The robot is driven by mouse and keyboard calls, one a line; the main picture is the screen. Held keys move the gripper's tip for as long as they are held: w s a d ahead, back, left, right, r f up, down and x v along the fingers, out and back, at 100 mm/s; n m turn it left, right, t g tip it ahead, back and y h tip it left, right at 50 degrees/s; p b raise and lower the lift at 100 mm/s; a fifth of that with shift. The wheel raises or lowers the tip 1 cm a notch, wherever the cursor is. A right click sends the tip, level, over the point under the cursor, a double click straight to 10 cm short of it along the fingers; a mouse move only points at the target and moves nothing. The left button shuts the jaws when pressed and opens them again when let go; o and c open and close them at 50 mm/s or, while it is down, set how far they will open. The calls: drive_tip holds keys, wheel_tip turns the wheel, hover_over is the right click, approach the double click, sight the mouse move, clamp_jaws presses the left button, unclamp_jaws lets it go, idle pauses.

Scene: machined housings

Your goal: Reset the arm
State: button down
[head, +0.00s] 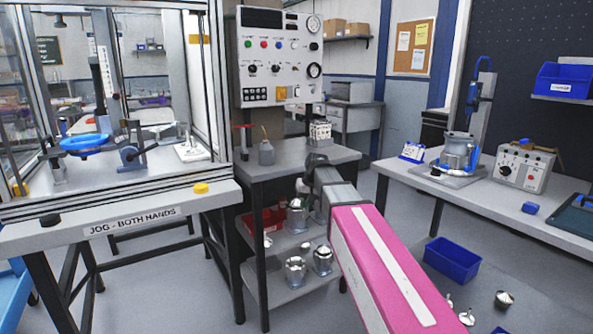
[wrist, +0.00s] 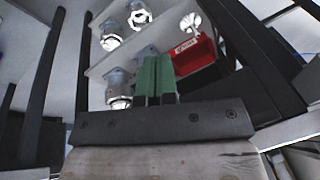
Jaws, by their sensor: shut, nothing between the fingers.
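My arm (head: 375,255), with a pink and white link, reaches from the lower right toward the grey bench under the control panel. Its grey end hangs by the bench's front edge, and the fingers cannot be made out in the head view. In the wrist view my gripper (wrist: 155,80) has two green fingers pressed together with nothing between them. The fingers point toward the bench's lower shelves. How far they are from the shelf is hard to tell.
Several metal housings (head: 322,260) stand on the lower shelves, with a red bin (wrist: 195,60) beside them. A glazed press frame (head: 120,215) stands left. A right-hand bench (head: 470,215) carries a fixture and a control box. A blue bin (head: 452,260) and loose metal parts lie on the floor.

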drive_tip(key=s+d+f+m+h, duration=0.1)
drive_tip(key=s+d+f, duration=0.7)
drive_tip(key=s+f, duration=0.2)
drive_tip(key=s+d+f+m+g+h, duration=0.1)
drive_tip(key=s+d+f, duration=0.7)
drive_tip(key=s+f, duration=0.3)
wheel_tip(320, 180, down, 3)
drive_tip(key=shift+s+r+g+h, duration=0.2)
drive_tip(key=shift+g+h, duration=0.1)
drive_tip(key=shift+h, duration=0.1)
drive_tip(key=shift+a, duration=0.15)
